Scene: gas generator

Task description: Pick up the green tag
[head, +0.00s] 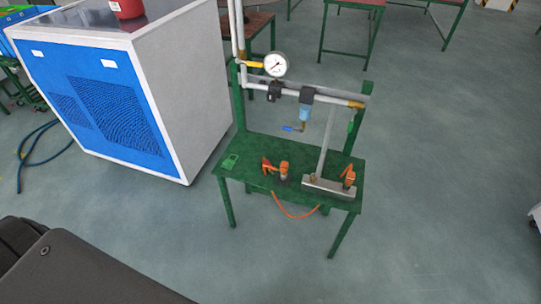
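The green tag (230,162) is a small light-green piece with a hole-like mark. It appears to lie on the left end of a dark green table (258,153), near the table's left edge. Neither of my grippers is in view, so nothing shows near the tag or touching it. The tag is not covered by anything.
On the table are orange-handled parts (283,168), a grey metal block (328,188) and pipes with a gauge (275,64) above. An orange cable hangs in front. A blue and white machine (110,95) stands left. Floor right of the table is clear.

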